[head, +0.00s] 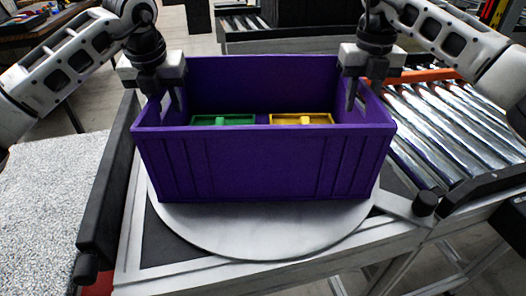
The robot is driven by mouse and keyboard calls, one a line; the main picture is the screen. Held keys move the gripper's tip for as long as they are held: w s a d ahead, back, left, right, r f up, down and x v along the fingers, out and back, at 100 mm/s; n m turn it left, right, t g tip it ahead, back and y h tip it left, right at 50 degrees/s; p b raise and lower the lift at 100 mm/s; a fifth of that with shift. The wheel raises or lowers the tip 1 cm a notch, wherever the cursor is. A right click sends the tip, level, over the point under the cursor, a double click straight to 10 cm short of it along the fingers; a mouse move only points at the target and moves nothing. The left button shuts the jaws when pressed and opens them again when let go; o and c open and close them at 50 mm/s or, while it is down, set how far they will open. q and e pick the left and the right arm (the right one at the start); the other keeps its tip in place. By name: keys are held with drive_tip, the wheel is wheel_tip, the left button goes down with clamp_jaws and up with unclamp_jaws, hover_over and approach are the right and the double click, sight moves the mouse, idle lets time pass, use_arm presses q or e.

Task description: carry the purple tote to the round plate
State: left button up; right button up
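The purple tote (262,165) is upright over the round plate (265,238), a pale disc whose front part shows below it. I cannot tell whether its base touches the plate. A green item (222,120) and a yellow item (301,119) lie inside the tote. My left gripper (170,100) is shut on the tote's left side wall by the handle opening. My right gripper (360,95) is shut on the right side wall in the same way. The outer fingers are partly hidden by the walls.
A roller conveyor (450,125) lies right of the plate, with a dark knob (425,202) near its front corner. A black rail (103,190) runs along the left of the frame. Another conveyor (240,27) stands behind.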

use_arm(q)
drive_tip(key=v, duration=1.1)
drive_tip(key=shift+r, duration=0.25)
drive_tip(key=shift+s+r, duration=0.1)
drive_tip(key=shift+r, duration=0.05)
use_arm(e)
drive_tip(key=shift+r, duration=0.1)
wheel_tip(320, 180, up, 12)
drive_tip(key=shift+f, duration=0.1)
use_arm(q)
drive_tip(key=shift+s, duration=0.1)
use_arm(e)
drive_tip(key=shift+s, duration=0.1)
